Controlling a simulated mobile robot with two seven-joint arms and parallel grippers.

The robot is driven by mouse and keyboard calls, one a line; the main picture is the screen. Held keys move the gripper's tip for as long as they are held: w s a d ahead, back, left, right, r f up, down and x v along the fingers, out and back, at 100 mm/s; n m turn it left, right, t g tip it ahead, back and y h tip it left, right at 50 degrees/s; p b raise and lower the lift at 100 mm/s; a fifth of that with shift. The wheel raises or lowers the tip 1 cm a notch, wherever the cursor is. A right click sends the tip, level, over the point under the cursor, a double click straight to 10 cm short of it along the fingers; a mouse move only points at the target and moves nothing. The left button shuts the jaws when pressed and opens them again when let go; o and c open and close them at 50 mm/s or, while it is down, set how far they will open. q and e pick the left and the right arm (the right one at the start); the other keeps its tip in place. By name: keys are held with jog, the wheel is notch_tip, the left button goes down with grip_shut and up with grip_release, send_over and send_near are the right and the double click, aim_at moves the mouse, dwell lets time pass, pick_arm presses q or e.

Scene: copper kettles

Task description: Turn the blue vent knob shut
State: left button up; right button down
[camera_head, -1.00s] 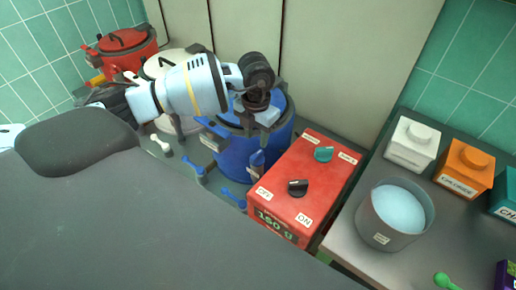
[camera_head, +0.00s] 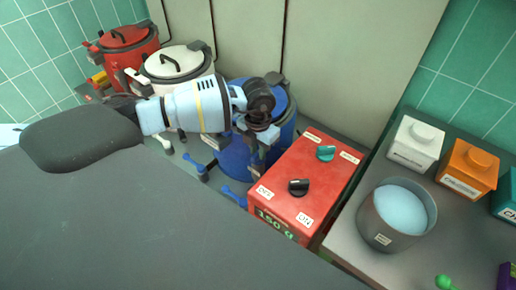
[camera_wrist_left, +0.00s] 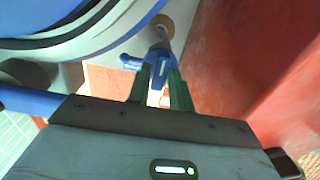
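The blue vent knob (camera_wrist_left: 158,62) shows in the left wrist view, low on the side of the blue kettle (camera_head: 235,160), beside a blue label. My left gripper (camera_wrist_left: 160,78) points at it with two dark green fingers, parted by a narrow gap. The knob lies in line with that gap, at the fingertips; I cannot tell whether they touch it. In the head view the left gripper (camera_head: 256,156) hangs in front of the blue kettle, and the wrist and fingers hide most of the knob. My right gripper is not in view.
A red box (camera_head: 318,183) with a black and a teal knob stands close to the right of the gripper. White (camera_head: 176,62) and red (camera_head: 125,42) kettles stand to the left. A grey pot (camera_head: 385,232) and lidded boxes are on the right counter.

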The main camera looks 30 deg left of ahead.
pick_arm(q)
grip_shut()
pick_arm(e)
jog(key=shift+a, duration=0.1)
pick_arm(q)
jog(key=shift+m, duration=0.3)
jog(key=m, duration=0.7)
jog(key=shift+m+b, duration=0.3)
jog(key=m, duration=0.4)
jog(key=shift+b, duration=0.4)
jog(key=m+b, duration=0.1)
jog(key=m, duration=0.4)
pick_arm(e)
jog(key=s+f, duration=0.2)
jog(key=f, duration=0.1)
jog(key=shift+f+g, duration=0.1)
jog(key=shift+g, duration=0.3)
pick_arm(q)
jog(key=shift+m, duration=0.5)
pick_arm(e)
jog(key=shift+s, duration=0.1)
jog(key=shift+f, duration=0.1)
